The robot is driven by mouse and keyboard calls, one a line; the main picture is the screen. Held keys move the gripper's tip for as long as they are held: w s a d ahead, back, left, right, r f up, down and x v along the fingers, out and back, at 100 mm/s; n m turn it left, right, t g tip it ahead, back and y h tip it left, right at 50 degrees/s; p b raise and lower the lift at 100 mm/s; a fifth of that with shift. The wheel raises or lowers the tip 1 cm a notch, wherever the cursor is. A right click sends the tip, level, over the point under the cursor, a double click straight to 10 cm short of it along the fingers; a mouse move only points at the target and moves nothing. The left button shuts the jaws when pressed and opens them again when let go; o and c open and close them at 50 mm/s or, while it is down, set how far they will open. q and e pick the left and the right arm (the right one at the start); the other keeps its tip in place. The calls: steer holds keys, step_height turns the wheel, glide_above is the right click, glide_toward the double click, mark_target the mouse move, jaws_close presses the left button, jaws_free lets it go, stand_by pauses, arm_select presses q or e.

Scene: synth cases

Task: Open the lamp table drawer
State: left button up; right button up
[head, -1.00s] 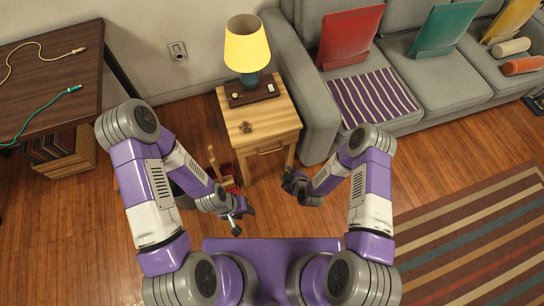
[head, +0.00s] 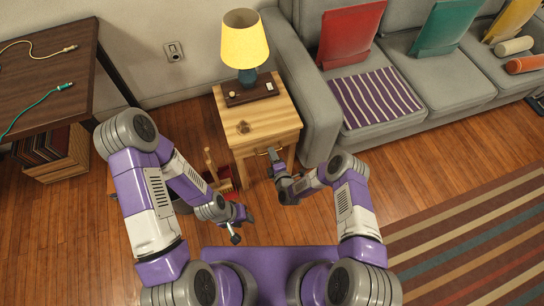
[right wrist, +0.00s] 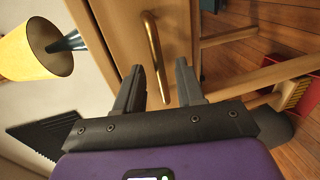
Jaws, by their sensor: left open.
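The lamp table (head: 268,108) is light wood and stands against the sofa's left arm. Its drawer front (head: 246,156) faces me and looks closed. A brass bar handle (right wrist: 152,38) is on the drawer front, upright in the right wrist view. My right gripper (head: 271,155) is in front of the drawer at the handle. In the right wrist view its two fingers (right wrist: 160,72) are apart, with the lower end of the handle showing between them; I cannot tell whether they touch it. My left gripper (head: 241,225) is open and empty, low over the floor, away from the table.
A yellow-shaded lamp (head: 245,42) stands on a dark tray (head: 236,98) on the tabletop. The grey sofa (head: 308,120) is close on the right. A dark desk (head: 50,75) is at left.

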steer(key=shift+w+a, duration=0.15)
steer(key=shift+w, duration=0.4)
steer(key=shift+c, duration=0.3)
jaws_close()
